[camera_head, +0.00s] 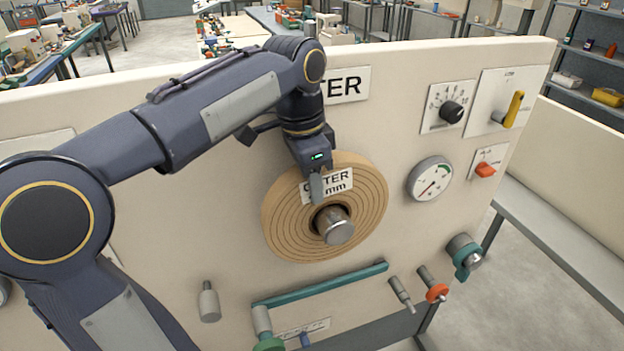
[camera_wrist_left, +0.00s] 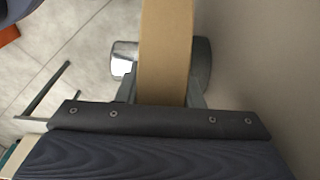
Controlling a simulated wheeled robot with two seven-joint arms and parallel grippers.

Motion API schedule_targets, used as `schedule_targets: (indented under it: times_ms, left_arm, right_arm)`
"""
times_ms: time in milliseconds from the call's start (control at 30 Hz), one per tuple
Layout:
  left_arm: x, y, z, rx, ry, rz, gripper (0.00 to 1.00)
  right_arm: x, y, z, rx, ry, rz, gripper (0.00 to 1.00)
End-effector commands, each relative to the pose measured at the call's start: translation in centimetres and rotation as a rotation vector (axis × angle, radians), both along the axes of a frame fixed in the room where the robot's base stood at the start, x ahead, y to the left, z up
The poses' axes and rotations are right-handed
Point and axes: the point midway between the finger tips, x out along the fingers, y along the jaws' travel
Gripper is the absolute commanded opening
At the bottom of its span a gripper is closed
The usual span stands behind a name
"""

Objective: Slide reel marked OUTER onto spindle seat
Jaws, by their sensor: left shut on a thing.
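The reel marked OUTER (camera_head: 285,225) is a tan, ringed disc in front of the cream panel in the head view. The metal spindle (camera_head: 338,226) comes out through its central hole. My left gripper (camera_head: 316,187) is at the reel's upper part, shut on its rim, and covers part of its label. In the left wrist view the reel (camera_wrist_left: 166,50) is seen edge-on between the two fingers (camera_wrist_left: 166,92). The spindle's shiny end (camera_wrist_left: 124,58) shows on one side and a grey round part (camera_wrist_left: 201,65) on the panel side. My right gripper is not in view.
The cream panel (camera_head: 400,75) carries a dial knob (camera_head: 451,112), a yellow lever (camera_head: 513,108), an orange switch (camera_head: 485,170) and a gauge (camera_head: 429,180) to the right. A teal bar (camera_head: 320,284) and several pegs stick out below the reel.

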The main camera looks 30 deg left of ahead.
Motion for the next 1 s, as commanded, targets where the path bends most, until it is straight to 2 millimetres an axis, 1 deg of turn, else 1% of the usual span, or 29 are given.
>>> schedule_targets:
  times_ms: [167, 200, 367, 667, 767, 1000]
  left_arm:
    - [0.1, 0.0, 0.2, -0.001, -0.006, 0.000, 0.00]
    - [0.1, 0.0, 0.2, -0.001, -0.006, 0.000, 0.37]
    - [0.0, 0.0, 0.1, 0.000, -0.004, 0.000, 0.58]
    - [0.0, 0.0, 0.0, 0.002, 0.002, 0.001, 0.59]
    - [0.0, 0.1, 1.0, 0.001, -0.001, 0.001, 0.59]
    - [-0.4, 0.4, 5.2, 0.000, -0.005, 0.000, 0.59]
  right_arm:
    - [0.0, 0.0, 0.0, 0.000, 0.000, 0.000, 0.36]
    - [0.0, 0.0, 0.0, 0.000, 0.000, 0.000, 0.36]
    - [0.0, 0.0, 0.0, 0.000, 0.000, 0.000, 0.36]
    - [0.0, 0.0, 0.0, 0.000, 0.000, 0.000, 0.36]
    - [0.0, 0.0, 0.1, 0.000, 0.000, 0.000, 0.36]
    - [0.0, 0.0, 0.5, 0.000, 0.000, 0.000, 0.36]
